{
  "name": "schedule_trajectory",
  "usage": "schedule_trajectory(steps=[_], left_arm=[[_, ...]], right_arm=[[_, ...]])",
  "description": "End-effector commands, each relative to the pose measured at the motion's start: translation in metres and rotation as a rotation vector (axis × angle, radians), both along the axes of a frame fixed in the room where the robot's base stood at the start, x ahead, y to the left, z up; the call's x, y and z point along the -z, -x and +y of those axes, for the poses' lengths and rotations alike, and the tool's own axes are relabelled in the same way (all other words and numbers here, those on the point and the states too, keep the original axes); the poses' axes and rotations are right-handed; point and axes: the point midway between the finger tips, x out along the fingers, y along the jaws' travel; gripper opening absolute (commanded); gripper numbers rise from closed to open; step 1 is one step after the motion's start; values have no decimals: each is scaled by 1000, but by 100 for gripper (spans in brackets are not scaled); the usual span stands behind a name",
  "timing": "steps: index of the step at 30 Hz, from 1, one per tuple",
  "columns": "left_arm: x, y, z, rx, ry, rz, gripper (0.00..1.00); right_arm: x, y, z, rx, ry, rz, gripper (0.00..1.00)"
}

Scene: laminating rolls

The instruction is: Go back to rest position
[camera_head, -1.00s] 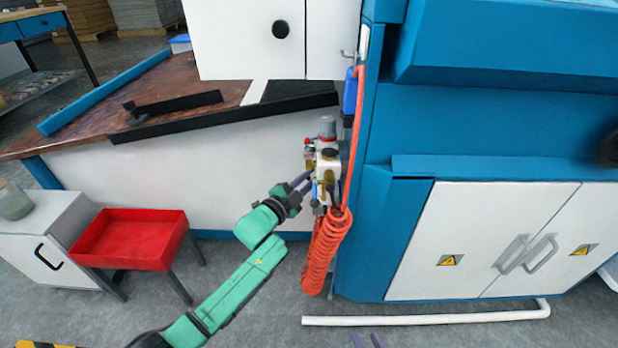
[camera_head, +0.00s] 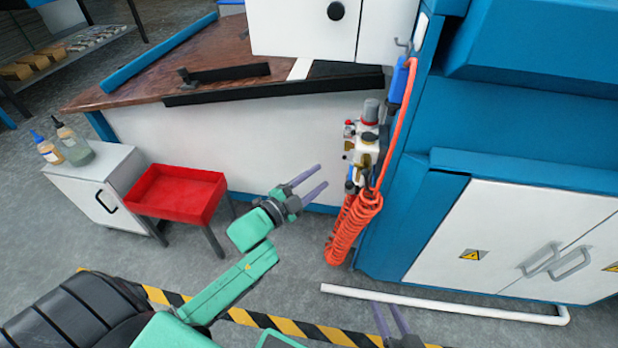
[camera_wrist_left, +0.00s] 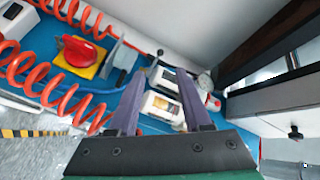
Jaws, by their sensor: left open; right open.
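My left gripper (camera_head: 309,181) is open and empty. In the head view it is in the air in front of the white bench panel, left of the air regulator unit (camera_head: 366,140) and the coiled orange hose (camera_head: 354,228). In the left wrist view my left gripper (camera_wrist_left: 160,105) shows two spread purple fingers with nothing between them; the coiled orange hose (camera_wrist_left: 60,70) and a red knob on a yellow plate (camera_wrist_left: 78,52) lie beyond. My right gripper (camera_head: 392,322) is at the bottom edge of the head view, its two purple fingers apart and empty.
A blue machine with white doors (camera_head: 505,240) stands at the right. A red tray (camera_head: 175,193) and a white cabinet (camera_head: 92,188) with bottles are at the left. A white pipe (camera_head: 440,303) and a yellow-black floor stripe (camera_head: 265,319) cross the grey floor.

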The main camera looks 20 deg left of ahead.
Motion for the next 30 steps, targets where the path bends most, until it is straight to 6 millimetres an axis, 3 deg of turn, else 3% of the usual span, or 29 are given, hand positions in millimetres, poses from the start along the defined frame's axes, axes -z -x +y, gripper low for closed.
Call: schedule_trajectory(steps=[3,6,20,22,25,30], left_arm=[[-1,19,7,0,1,2,49],[-1,25,9,0,1,-1,49],[1,26,9,1,5,3,49],[10,32,3,-1,50,42,49],[42,55,-18,-10,229,200,49],[101,118,-74,-59,641,573,49]], right_arm=[[-9,0,-1,-7,8,9,50],[-8,2,-1,-14,15,17,50],[-7,4,1,-10,6,21,50],[-7,5,2,-10,4,22,50],[-7,4,2,-11,5,21,50],[-7,4,1,-11,8,20,50]])
